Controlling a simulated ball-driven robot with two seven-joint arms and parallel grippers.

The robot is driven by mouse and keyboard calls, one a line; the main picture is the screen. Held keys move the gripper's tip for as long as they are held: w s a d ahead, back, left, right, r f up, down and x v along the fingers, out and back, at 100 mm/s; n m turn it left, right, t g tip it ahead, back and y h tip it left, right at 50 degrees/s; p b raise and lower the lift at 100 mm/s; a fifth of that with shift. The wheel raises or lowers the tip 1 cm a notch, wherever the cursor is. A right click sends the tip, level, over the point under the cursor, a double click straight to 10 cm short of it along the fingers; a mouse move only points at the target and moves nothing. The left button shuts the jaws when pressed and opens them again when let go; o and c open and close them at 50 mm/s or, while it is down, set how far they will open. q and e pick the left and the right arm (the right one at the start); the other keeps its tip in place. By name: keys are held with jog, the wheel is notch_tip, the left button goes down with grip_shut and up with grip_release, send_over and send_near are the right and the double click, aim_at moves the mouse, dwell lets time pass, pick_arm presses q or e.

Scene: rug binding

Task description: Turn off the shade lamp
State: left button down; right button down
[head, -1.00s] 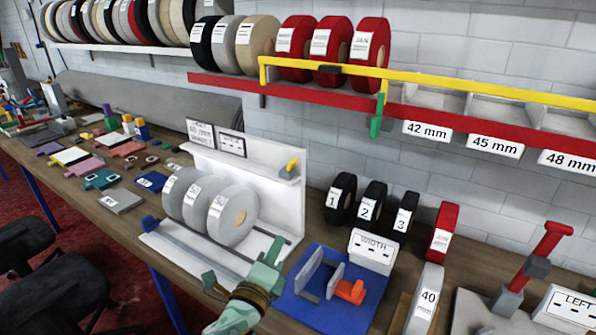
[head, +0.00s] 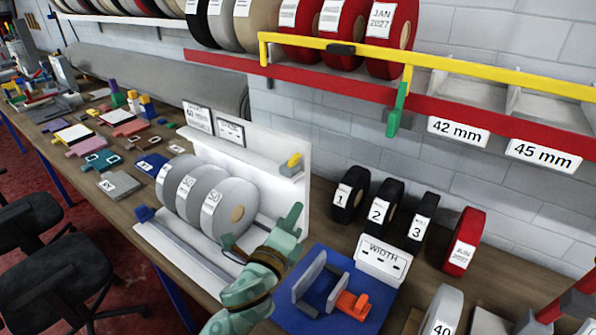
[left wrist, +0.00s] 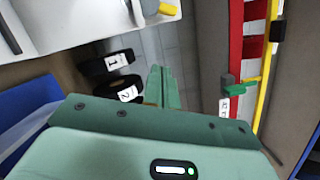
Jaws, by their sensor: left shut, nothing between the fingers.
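No shade lamp can be made out for certain in either view. In the head view, a white upright panel (head: 258,168) stands on the bench behind the grey rolls, with a small yellow rocker-like piece (head: 294,160) on its little shelf (head: 283,171). My left gripper (head: 293,216) is green, shut and empty, its tips pointing up in front of the panel's right end, below and apart from the yellow piece. In the left wrist view the shut fingers (left wrist: 163,88) point away past the black rolls. My right gripper is not in view.
Grey rolls (head: 232,208) stand left of my gripper. A blue base (head: 300,318) with an orange clamp (head: 352,304) lies below right, before the WIDTH block (head: 382,260). Black numbered rolls (head: 350,195) stand behind. A yellow bar (head: 455,68) runs along the red shelf edge above.

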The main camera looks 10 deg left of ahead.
aim_at(293, 163)
pick_arm(q)
jog(key=w, duration=0.3)
jog(key=w+r, duration=0.1)
jog(key=w, duration=0.3)
jog(key=w+a+r, duration=0.1)
jog(key=w, duration=0.2)
jog(key=shift+w+r, duration=0.25)
jog(key=shift+w, duration=0.1)
jog(key=shift+a+r+p, duration=0.1)
jog(key=shift+a+p, duration=0.2)
jog(key=shift+w+a, duration=0.1)
jog(key=shift+w, duration=0.05)
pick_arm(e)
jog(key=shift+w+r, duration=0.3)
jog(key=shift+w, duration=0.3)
pick_arm(q)
jog(key=shift+r+n+p, duration=0.15)
jog(key=shift+n+p, duration=0.25)
jog(key=shift+p, duration=0.1)
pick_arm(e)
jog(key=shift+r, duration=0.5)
pick_arm(q)
jog(key=shift+a+r+p, duration=0.1)
jog(key=shift+p, duration=0.2)
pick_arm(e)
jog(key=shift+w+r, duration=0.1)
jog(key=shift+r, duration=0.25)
